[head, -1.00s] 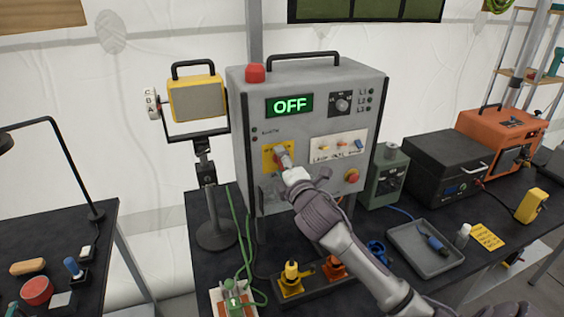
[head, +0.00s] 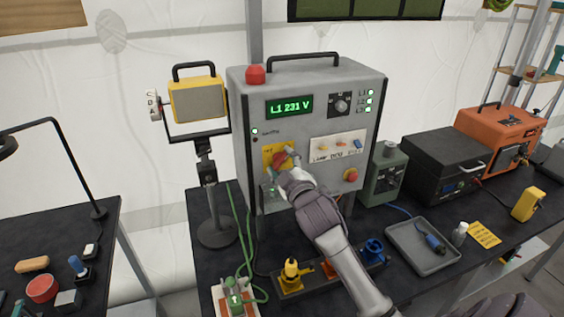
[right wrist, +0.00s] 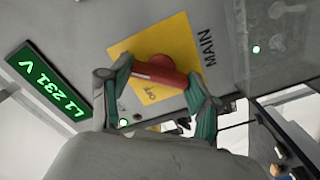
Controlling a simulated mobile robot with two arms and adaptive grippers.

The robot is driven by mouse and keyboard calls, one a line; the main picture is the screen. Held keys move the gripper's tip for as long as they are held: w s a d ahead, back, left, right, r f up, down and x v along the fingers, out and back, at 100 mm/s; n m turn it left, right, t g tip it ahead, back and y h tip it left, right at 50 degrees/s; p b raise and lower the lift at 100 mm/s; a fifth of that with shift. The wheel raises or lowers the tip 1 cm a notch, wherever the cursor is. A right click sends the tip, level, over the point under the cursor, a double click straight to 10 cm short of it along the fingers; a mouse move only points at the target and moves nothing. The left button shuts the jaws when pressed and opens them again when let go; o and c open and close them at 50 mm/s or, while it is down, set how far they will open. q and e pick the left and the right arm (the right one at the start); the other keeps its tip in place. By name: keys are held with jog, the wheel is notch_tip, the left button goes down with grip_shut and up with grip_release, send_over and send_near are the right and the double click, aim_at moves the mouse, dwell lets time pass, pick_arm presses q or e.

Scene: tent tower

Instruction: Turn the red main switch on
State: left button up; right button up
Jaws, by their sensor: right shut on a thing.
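The red main switch (head: 281,160) sits on a yellow plate on the front of the grey power box (head: 300,75). In the right wrist view the red switch handle (right wrist: 160,71) lies across the yellow plate (right wrist: 165,45) marked MAIN. My right gripper (head: 289,168) is at the switch, and its two fingers (right wrist: 155,82) are shut on the handle, one at each end. The box's display (head: 289,107) reads "L1 231 V" in green, and small lamps beside it are lit. My left gripper is not in view.
A yellow work lamp (head: 196,98) on a stand is left of the box. Yellow and blue plugs stand below it. A green device (head: 386,172), a grey tray (head: 420,248), a black case (head: 445,165) and an orange unit (head: 498,135) are to the right.

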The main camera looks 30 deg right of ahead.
jog(key=shift+f+m, duration=0.1)
jog(key=shift+m, duration=0.5)
jog(key=o, duration=1.1)
jog(key=shift+o, duration=0.2)
jog(key=shift+s, duration=0.1)
jog(key=v, duration=1.2)
